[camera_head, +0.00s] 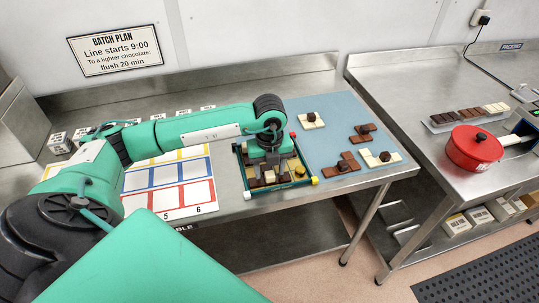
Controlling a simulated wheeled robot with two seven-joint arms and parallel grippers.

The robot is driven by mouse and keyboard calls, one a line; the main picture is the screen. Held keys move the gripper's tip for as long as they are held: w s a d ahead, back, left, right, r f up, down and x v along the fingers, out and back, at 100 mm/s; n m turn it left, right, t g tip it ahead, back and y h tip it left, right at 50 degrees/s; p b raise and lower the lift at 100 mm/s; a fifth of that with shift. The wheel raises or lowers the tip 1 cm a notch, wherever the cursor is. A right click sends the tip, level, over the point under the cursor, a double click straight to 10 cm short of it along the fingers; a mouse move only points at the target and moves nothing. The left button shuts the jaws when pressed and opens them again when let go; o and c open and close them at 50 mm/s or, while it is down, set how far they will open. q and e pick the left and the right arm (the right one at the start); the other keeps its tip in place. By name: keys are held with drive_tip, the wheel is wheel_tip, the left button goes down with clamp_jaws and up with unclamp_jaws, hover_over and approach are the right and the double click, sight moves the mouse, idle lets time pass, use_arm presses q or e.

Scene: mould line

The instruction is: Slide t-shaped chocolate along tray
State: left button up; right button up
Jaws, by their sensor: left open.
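The tray (315,182) has a dark green frame with coloured corners and stands on the steel table. It holds dark, cream and yellowish chocolate pieces (299,170), partly hidden by my gripper. I cannot tell for sure which piece is the t-shaped chocolate. My left gripper (268,166) is open and points down into the tray, over the pieces. Its fingertips are mostly hidden, so whether they touch a piece is unclear. My right gripper is not in view.
A blue mat (335,110) right of the tray bears several brown and cream chocolates (378,158). A board with coloured squares (168,180) lies left of the tray. On the right-hand table stand a red pot (473,148) and a row of chocolates (470,114).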

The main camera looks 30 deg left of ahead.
use_arm(q)
drive_tip(key=shift+f, duration=0.45)
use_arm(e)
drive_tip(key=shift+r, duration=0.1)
use_arm(q)
drive_tip(key=c, duration=1.1)
drive_tip(key=shift+w+a+b, duration=0.4)
drive_tip(key=shift+w+a, duration=0.25)
drive_tip(key=shift+a, duration=0.1)
drive_tip(key=shift+w+a+b, duration=0.35)
drive_tip(key=shift+w+a, duration=0.5)
drive_tip(key=shift+w, duration=0.05)
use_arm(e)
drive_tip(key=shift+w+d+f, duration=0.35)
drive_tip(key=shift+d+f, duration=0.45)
use_arm(q)
drive_tip(key=o, duration=1.1)
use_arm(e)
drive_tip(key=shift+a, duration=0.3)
